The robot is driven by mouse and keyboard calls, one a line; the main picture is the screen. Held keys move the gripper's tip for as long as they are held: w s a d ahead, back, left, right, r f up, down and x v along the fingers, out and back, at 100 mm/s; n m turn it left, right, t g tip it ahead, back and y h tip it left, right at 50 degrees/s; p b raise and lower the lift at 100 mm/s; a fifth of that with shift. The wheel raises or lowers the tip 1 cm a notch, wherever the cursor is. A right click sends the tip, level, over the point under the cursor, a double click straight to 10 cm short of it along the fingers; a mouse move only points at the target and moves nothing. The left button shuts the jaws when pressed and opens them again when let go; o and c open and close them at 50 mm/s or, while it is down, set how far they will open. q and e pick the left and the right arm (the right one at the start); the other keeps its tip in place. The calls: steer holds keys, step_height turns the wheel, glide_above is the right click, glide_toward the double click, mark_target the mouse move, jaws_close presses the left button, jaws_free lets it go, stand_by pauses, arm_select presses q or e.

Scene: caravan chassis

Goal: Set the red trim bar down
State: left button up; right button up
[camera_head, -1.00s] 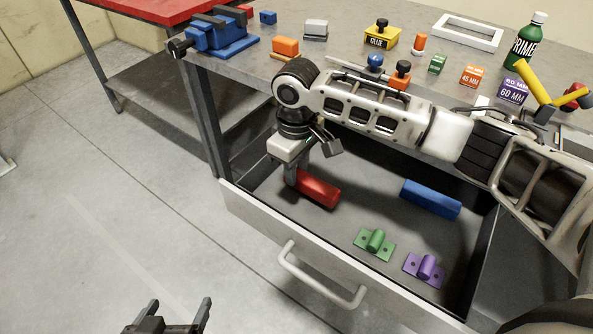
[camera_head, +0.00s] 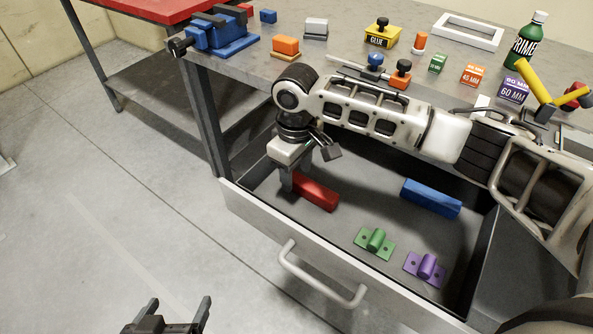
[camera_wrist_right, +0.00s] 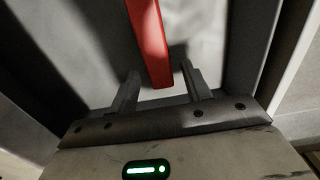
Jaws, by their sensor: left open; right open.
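The red trim bar (camera_head: 316,192) lies in the left part of the open drawer (camera_head: 290,250). My right gripper (camera_head: 288,182) is over the bar's left end, pointing down. In the right wrist view the red trim bar (camera_wrist_right: 150,45) runs down between the two spread fingers of my right gripper (camera_wrist_right: 159,88), with a gap on each side. The fingers partly hide the bar's end in the head view. My left gripper (camera_head: 178,316) is open and empty at the bottom edge, in front of the drawer.
In the drawer are a blue bar (camera_head: 431,198), a green bracket (camera_head: 375,241) and a purple bracket (camera_head: 425,268). The drawer handle (camera_head: 318,275) sticks out in front.

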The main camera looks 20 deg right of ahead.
mark_target(296, 178)
step_height(296, 178, up, 12)
steer(key=shift+f+p, duration=0.2)
steer(key=shift+p, duration=0.15)
steer(key=shift+f, duration=0.1)
